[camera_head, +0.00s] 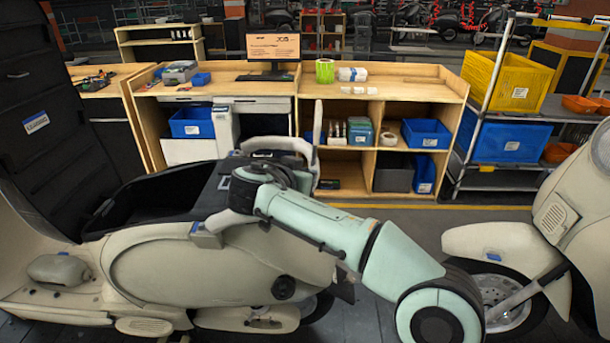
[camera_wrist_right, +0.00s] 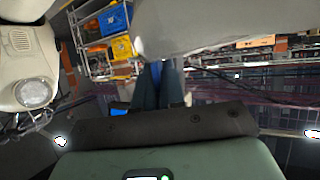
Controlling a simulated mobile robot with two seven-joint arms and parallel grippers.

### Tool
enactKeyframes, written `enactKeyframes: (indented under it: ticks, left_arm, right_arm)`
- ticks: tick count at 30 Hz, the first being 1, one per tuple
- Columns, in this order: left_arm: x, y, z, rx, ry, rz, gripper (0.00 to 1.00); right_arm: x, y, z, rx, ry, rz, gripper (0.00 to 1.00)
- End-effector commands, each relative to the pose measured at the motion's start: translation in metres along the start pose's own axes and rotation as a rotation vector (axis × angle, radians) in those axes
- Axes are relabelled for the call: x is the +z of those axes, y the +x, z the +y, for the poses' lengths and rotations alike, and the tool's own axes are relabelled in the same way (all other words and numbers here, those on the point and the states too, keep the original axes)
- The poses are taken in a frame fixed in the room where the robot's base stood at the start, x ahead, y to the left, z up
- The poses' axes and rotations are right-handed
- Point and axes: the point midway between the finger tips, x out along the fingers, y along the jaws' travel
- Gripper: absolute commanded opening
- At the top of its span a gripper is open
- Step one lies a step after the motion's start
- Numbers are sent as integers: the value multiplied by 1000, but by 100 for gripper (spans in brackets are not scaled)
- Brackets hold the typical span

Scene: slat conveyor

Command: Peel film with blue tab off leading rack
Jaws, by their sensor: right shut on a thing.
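A cream scooter (camera_head: 170,265) with a dark seat area stands in the foreground of the head view. A pale looped rail (camera_head: 283,143), apparently its rack, rises behind my right wrist. The clear film itself cannot be made out. My left gripper is not in view.
A second cream scooter (camera_head: 540,240) stands at the right, with its own blue tab (camera_head: 493,256). Behind are a wooden workbench (camera_head: 420,88), a shelf rack with a yellow bin (camera_head: 508,80), and a tall black cabinet (camera_head: 50,110) at the left.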

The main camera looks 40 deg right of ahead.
Motion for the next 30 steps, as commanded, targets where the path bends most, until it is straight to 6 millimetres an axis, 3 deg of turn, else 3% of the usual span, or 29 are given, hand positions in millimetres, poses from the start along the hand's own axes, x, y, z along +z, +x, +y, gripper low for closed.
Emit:
enactKeyframes:
  ticks: [15,30]
  left_arm:
    - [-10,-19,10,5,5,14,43]
    - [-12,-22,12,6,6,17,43]
  right_arm:
    - [-38,-44,10,-10,12,10,0]
    - [-43,-51,12,-12,12,11,0]
